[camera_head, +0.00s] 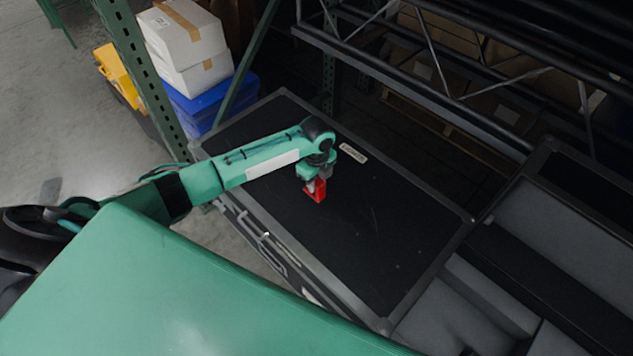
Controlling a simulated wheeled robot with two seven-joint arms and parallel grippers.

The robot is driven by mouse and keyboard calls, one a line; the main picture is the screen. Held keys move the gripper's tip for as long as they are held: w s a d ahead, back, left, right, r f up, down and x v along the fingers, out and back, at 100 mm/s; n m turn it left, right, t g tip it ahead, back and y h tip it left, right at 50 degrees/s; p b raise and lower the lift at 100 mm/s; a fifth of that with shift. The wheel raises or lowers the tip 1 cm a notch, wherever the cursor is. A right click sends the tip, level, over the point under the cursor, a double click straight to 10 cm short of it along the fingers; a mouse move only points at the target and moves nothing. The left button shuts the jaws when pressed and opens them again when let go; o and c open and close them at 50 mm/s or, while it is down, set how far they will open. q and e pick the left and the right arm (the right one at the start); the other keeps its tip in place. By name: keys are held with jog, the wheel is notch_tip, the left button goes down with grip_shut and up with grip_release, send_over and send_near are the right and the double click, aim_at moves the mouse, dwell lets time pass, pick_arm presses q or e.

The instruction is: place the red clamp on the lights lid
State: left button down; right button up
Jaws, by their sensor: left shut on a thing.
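The red clamp (316,190) is in my left gripper (313,183), which is shut on it. The clamp is over the black lid (375,235) of a metal-edged case, left of the lid's middle. I cannot tell whether the clamp touches the lid. A small pale label (353,153) lies on the lid near its far edge; its lettering is too small to read surely. My left arm reaches in from the left across the lid's near left edge. My right gripper is not in view.
An open case with grey padded compartments (480,295) stands at the right. Green rack posts (150,75) and dark metal beams (400,75) rise behind. White boxes (185,45) and a blue tote (215,105) are at the back left. Most of the lid is clear.

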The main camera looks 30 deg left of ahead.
pick_arm(q)
jog(key=shift+f, duration=0.4)
jog(key=shift+f, duration=0.15)
jog(key=c, duration=1)
grip_release()
jog(key=shift+c, duration=0.2)
notch_tip(320, 180, up, 12)
jog(key=shift+r, duration=0.2)
